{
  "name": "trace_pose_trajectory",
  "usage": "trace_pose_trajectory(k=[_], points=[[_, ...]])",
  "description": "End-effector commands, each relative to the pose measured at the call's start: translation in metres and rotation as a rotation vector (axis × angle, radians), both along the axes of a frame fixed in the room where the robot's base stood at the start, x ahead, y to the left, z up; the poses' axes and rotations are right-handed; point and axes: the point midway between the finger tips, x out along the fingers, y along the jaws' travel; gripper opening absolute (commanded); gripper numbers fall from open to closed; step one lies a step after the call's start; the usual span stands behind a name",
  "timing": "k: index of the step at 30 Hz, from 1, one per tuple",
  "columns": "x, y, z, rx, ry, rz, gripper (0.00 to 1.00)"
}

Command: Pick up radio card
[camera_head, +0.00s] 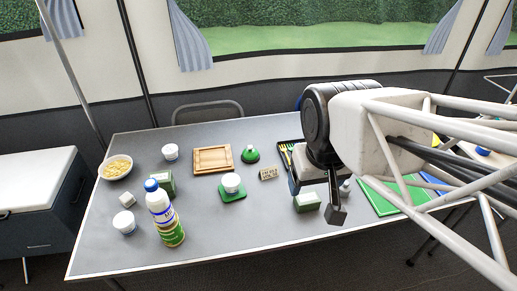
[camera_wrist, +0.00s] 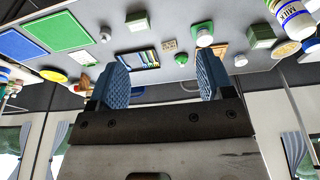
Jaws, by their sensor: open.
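A small beige card-like block with dark lettering, likely the radio card (camera_head: 268,174), lies near the middle of the grey table. In the wrist view it shows small (camera_wrist: 169,46), seen between and beyond the fingertips. My gripper (camera_wrist: 161,62) is open, with its two blue ridged fingers wide apart and nothing between them. In the head view my gripper (camera_head: 337,214) hangs over the right part of the table, to the right of the card and apart from it. My arm hides part of the table there.
A cutlery tray (camera_head: 292,174) lies just right of the card. A green-topped item (camera_head: 250,154), a cup (camera_head: 231,182) on a green coaster and a wooden board (camera_head: 212,147) stand left. A green box (camera_head: 307,202) is nearby. A milk bottle (camera_head: 165,215) stands at front left.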

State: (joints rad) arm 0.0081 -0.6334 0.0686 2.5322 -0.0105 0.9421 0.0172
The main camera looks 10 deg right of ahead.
Motion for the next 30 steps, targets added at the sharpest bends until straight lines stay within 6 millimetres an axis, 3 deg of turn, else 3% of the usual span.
trace_pose_trajectory(k=[2,7,20,30], points=[[0.000,0.000,0.000,0.000,0.000,0.000,0.75],[0.000,0.000,0.000,0.000,0.000,0.000,1.00],[0.006,0.007,-0.004,0.049,0.011,-0.027,1.00],[0.044,0.045,-0.026,0.339,0.073,-0.206,1.00]])
